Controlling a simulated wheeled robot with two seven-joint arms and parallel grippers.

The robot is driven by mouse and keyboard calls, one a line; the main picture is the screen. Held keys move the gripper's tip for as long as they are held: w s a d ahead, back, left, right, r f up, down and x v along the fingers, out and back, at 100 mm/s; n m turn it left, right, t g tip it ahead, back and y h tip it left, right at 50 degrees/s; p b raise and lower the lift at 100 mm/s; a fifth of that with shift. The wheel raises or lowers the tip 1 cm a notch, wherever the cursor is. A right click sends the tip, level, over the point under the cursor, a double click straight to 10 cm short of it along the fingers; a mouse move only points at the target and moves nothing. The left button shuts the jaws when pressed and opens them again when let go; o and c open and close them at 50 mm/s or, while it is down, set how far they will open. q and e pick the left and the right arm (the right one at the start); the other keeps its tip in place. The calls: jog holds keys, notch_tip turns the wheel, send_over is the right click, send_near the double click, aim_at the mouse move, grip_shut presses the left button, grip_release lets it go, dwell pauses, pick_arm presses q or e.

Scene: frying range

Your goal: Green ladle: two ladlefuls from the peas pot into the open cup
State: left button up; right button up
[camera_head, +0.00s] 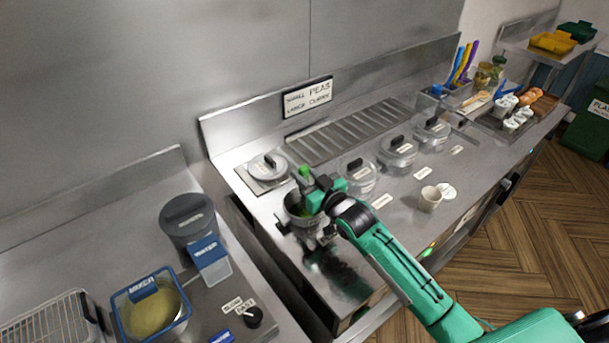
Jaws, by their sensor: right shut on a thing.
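My right gripper (318,190) is shut on the green ladle (304,172), whose handle top stands up just left of the jaws. The ladle is over or in an open metal pot (292,208) on the range. Something green shows at the pot's mouth, but the ladle's bowl is hidden and I cannot tell how full it is. The open cup (429,199), pale and upright, stands to the right near the counter's front edge. I cannot make out its contents. My left gripper is out of view.
A white lid (447,190) lies beside the cup. A blue-rimmed tub (150,309) is at lower left.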

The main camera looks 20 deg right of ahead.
notch_tip(320, 180, up, 15)
jog(key=p, duration=1.2)
jog(key=shift+f, duration=0.1)
